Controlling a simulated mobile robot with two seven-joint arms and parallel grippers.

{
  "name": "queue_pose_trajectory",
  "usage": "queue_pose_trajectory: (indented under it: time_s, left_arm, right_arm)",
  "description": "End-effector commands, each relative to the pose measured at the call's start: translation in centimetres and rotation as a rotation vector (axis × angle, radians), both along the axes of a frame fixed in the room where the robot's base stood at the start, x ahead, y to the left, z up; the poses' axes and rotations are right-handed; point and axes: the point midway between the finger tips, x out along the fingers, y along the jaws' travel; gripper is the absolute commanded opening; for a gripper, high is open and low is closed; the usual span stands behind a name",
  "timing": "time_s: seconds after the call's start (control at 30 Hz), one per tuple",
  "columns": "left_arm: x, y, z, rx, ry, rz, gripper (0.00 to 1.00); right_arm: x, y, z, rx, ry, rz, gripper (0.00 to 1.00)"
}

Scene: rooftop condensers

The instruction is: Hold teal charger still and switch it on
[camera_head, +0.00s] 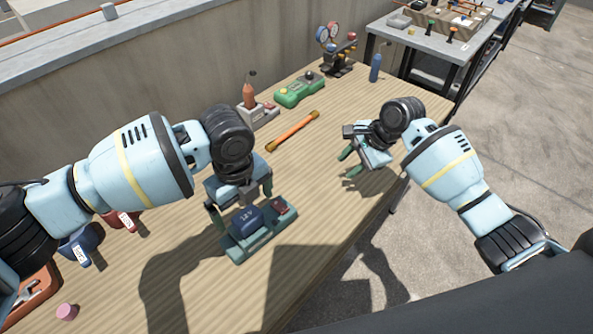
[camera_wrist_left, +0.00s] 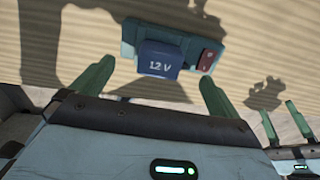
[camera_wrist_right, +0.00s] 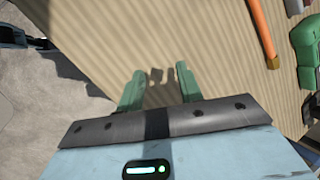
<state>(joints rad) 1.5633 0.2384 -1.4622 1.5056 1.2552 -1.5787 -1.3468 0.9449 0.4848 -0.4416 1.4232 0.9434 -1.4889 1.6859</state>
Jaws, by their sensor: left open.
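The teal charger (camera_head: 262,243) stands on the wooden table below my left gripper, with a dark blue 12 V battery (camera_head: 247,219) seated on it. A dark red switch block (camera_head: 281,206) is at its right end. In the left wrist view the charger (camera_wrist_left: 129,38) lies just ahead of the fingertips, with the battery (camera_wrist_left: 160,60) facing me and the red switch (camera_wrist_left: 208,58) at right. My left gripper (camera_head: 241,203) is open, its fingers apart on either side of the battery; contact is unclear. My right gripper (camera_head: 348,164) is open and empty above the table, right of the charger.
An orange bar (camera_head: 293,131), a green device (camera_head: 299,91) and a grey stand with an orange bottle (camera_head: 249,95) lie farther back. A gauge manifold (camera_head: 338,52) and blue bottle (camera_head: 376,68) are at the far end. A pink cylinder (camera_head: 67,312) is front left.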

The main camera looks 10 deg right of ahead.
Motion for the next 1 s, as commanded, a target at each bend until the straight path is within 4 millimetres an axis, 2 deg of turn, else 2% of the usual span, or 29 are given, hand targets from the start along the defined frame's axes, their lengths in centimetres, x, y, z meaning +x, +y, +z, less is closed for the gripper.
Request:
queue_pose_trajectory:
  time_s: [0.03,0.2,0.3,0.4,0.6,0.87,1.0]
  left_arm:
    - [0.0,0.0,0.0,0.0,0.0,0.0,1.0]
    - [0.0,0.0,0.0,0.0,0.0,0.0,1.0]
    - [0.0,0.0,0.0,0.0,0.0,0.0,1.0]
    - [0.0,0.0,0.0,0.0,0.0,0.0,1.0]
    - [0.0,0.0,0.0,0.0,0.0,0.0,1.0]
    - [0.0,0.0,-0.2,0.001,0.001,0.0,1.0]
    - [0.0,0.0,-1.3,0.0,0.002,0.001,1.0]
  right_arm:
    - [-0.1,2.3,0.9,0.016,0.04,-0.009,0.36]
    - [-1.7,8.6,3.2,0.022,0.203,-0.07,0.36]
    - [-2.8,11.3,4.3,0.0,0.283,-0.109,0.36]
    - [-3.8,13.0,5.0,-0.03,0.342,-0.145,0.36]
    - [-4.9,14.6,5.8,-0.073,0.4,-0.191,0.36]
    - [-5.1,14.8,5.8,-0.078,0.408,-0.199,0.36]
    - [-5.0,14.8,5.8,-0.077,0.407,-0.199,0.36]
